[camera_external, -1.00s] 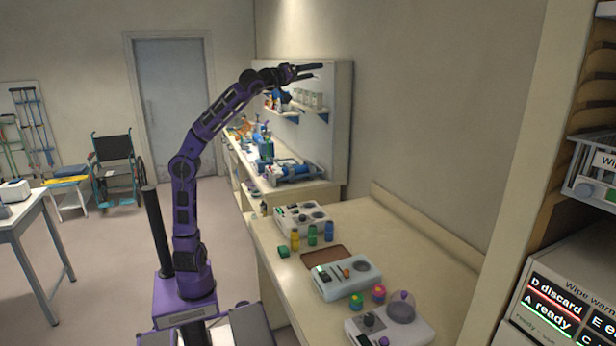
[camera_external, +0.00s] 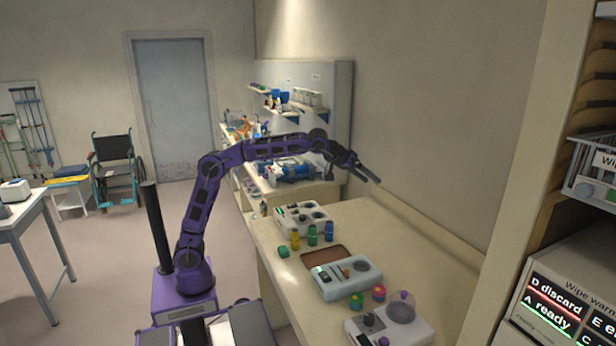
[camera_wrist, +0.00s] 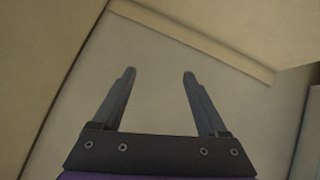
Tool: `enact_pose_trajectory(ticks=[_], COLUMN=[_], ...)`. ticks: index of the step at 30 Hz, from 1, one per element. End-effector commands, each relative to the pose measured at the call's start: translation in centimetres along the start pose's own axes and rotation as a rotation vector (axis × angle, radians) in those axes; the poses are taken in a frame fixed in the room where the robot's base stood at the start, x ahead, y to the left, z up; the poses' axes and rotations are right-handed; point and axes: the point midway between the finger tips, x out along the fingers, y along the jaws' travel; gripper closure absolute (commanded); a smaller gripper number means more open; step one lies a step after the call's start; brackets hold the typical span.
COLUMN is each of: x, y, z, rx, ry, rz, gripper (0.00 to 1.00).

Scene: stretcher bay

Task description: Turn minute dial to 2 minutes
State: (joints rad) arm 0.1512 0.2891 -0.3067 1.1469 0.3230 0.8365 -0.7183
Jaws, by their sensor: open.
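Three pale devices with knobs stand on the counter: a rear one (camera_external: 291,218), a middle one (camera_external: 340,288) with a dark slot or display and a round grey part, and a front one (camera_external: 412,330) with a dark knob and a clear dome. Markings are too small to read, so I cannot tell which knob is the minute dial. My gripper (camera_external: 372,179) is above the counter's far part, raised and clear of all the devices. In the wrist view my gripper (camera_wrist: 159,74) is open and empty, facing bare beige surfaces; no dial shows there.
Yellow, blue and green containers (camera_external: 312,236) stand by the rear device. A brown tray (camera_external: 322,256) lies behind the middle device. Small round coloured pieces (camera_external: 378,292) sit near the front device. The counter's right side (camera_external: 420,255) is bare, with a wall behind it.

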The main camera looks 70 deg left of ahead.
Motion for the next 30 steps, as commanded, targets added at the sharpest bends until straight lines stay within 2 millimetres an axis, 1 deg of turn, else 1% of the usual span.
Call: enact_pose_trajectory(ticks=[1,2,3,5,6,8,9,11,12,14,15,18,21,24,27,30], x=[1.1,1.8,2.5,3.4,4.0,4.6,4.9,5.3,5.4,5.5,5.4,5.1,4.5,4.0,3.6,3.8], y=[1.5,2.1,2.8,3.9,4.6,5.6,6.2,7.1,7.6,8.4,8.9,9.9,10.7,11.1,11.3,11.3], z=[2.5,3.8,5.6,8.2,10.0,12.7,14.4,17.1,18.8,21.2,22.9,26.5,29.3,31.1,32.1,32.5], rx=[0.027,0.038,0.057,0.083,0.101,0.130,0.148,0.179,0.198,0.228,0.248,0.294,0.331,0.355,0.370,0.373], ry=[-0.051,-0.078,-0.113,-0.163,-0.196,-0.241,-0.271,-0.313,-0.339,-0.375,-0.398,-0.445,-0.478,-0.499,-0.509,-0.513], rz=[0.003,0.001,-0.003,-0.007,-0.011,-0.017,-0.022,-0.029,-0.034,-0.042,-0.048,-0.061,-0.070,-0.078,-0.081,-0.083], gripper=[0.24,0.24,0.24,0.24,0.24,0.24,0.24,0.24,0.24,0.24,0.24,0.24,0.24,0.24,0.24,0.24])
